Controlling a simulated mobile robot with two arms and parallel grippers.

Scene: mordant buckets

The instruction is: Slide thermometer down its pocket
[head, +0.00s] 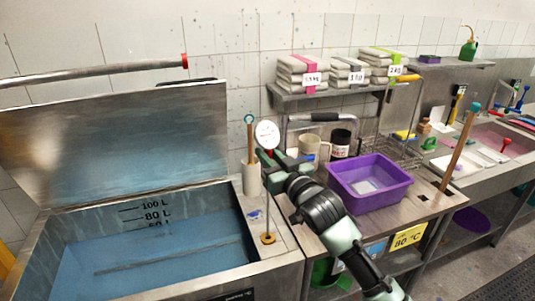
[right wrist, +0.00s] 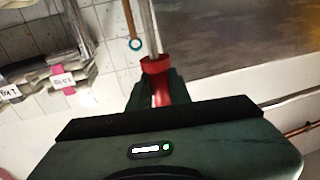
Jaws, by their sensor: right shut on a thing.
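The thermometer has a round white dial (head: 266,134) and a thin upright stem. My right gripper (head: 269,156) is shut on it just below the dial. In the right wrist view a red collar (right wrist: 157,66) and red part show between the fingers, with a grey rod beyond. The stem runs down to a brass ring-shaped pocket mouth (head: 268,238) on the tank's right ledge. The stem's lower end meets the ring in the picture; I cannot tell how deep it is inside. My left gripper is not in view.
The open tank (head: 150,250) of blue liquid lies left, its lid (head: 120,145) raised. A pale holder (head: 251,180) with a wooden stick stands close behind the stem.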

